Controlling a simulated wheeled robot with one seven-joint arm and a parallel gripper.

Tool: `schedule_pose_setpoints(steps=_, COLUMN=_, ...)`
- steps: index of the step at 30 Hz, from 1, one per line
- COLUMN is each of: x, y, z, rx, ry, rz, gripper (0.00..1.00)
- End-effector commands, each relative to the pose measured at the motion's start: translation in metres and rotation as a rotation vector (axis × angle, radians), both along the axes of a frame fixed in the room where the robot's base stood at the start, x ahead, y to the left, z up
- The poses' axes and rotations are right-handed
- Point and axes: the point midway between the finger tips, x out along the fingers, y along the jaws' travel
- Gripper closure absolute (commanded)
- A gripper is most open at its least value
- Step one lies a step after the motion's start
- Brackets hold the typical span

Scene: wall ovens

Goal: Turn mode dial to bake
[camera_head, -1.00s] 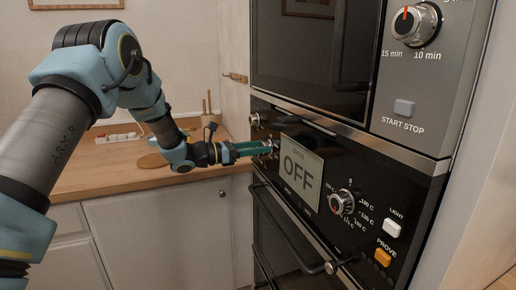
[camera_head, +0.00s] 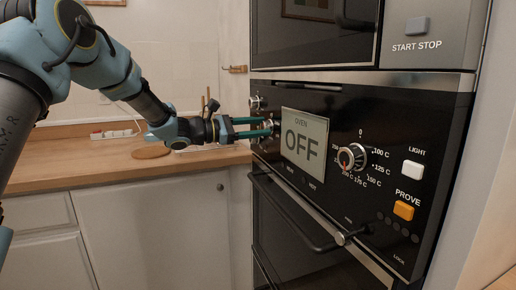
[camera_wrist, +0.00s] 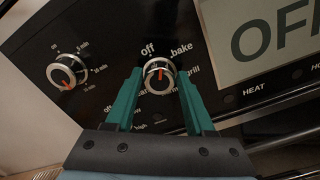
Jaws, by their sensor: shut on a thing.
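The mode dial (camera_wrist: 158,76) is a round silver knob on the black oven panel. In the wrist view, labels around it include off, bake and grill. Its red mark is near the top, around the off and bake side; I cannot tell exactly which label it points at. My gripper (camera_wrist: 158,84) has its two green fingers on either side of the knob and is shut on it. In the head view my gripper (camera_head: 268,128) reaches the panel from the left, and its fingers partly hide the dial. The oven display (camera_head: 304,142) reads OFF.
A timer knob (camera_wrist: 65,72) sits left of the mode dial. The temperature dial (camera_head: 351,157), LIGHT button (camera_head: 413,170) and PROVE button (camera_head: 404,210) are right of the display. An oven door handle (camera_head: 295,215) juts out below. A wooden counter (camera_head: 105,160) lies left.

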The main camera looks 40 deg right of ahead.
Motion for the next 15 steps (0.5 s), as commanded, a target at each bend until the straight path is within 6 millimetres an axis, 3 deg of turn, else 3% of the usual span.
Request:
schedule_pose_setpoints(steps=1, x=0.0003, y=0.0005, z=-0.0116, rx=-0.018, ry=-0.042, rz=0.001, gripper=1.00)
schedule_pose_setpoints(steps=15, x=-0.0010, y=0.0006, z=-0.0081, rx=-0.145, ry=-0.374, rz=0.002, gripper=1.00)
